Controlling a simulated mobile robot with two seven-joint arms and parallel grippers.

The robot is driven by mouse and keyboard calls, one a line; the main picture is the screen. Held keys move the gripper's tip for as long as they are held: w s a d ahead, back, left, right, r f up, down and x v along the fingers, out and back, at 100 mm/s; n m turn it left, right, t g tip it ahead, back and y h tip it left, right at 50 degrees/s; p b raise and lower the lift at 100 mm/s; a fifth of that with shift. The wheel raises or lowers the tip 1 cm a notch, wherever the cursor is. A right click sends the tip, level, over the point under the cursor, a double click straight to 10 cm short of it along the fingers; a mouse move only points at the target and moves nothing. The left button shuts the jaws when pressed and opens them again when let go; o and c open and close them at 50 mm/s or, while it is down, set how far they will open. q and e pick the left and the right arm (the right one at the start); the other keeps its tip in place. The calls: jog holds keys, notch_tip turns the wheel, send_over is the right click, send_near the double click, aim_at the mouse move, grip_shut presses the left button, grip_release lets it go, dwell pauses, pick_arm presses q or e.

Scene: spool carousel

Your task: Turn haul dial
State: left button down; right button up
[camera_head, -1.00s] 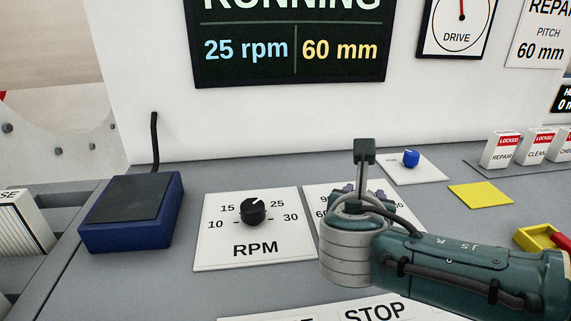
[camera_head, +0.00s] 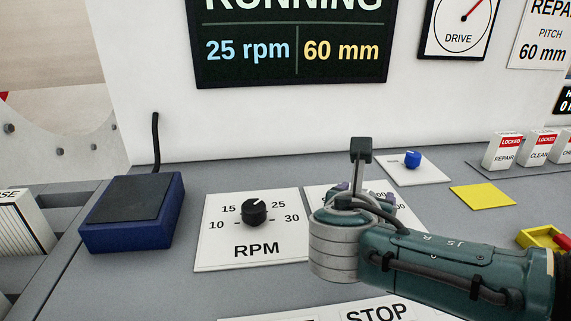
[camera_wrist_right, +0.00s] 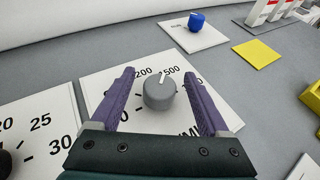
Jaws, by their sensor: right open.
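A grey dial (camera_wrist_right: 159,95) with a white pointer mark stands on a white card (camera_wrist_right: 88,93) with numbers around it in the right wrist view. Its lettering is partly covered, so I cannot read its full name. My right gripper (camera_wrist_right: 159,76) is open, its two purple fingers on either side of the dial with gaps showing. Whether the fingers are level with the dial is hard to tell. In the head view my right gripper (camera_head: 360,188) hides the dial. My left gripper is not in view.
The black RPM dial (camera_head: 255,211) is to the left, beside a blue box (camera_head: 132,212). A blue knob (camera_head: 412,158) on a white card and a yellow square (camera_head: 482,196) lie beyond to the right. The display (camera_head: 292,45) reads 25 rpm, 60 mm.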

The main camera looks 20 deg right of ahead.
jog(key=shift+s+a+r, duration=0.15)
jog(key=shift+s+a, duration=0.05)
jog(key=shift+a, duration=0.05)
jog(key=p+v, duration=0.3)
jog(key=v, duration=0.6)
jog(key=shift+s+a, duration=0.1)
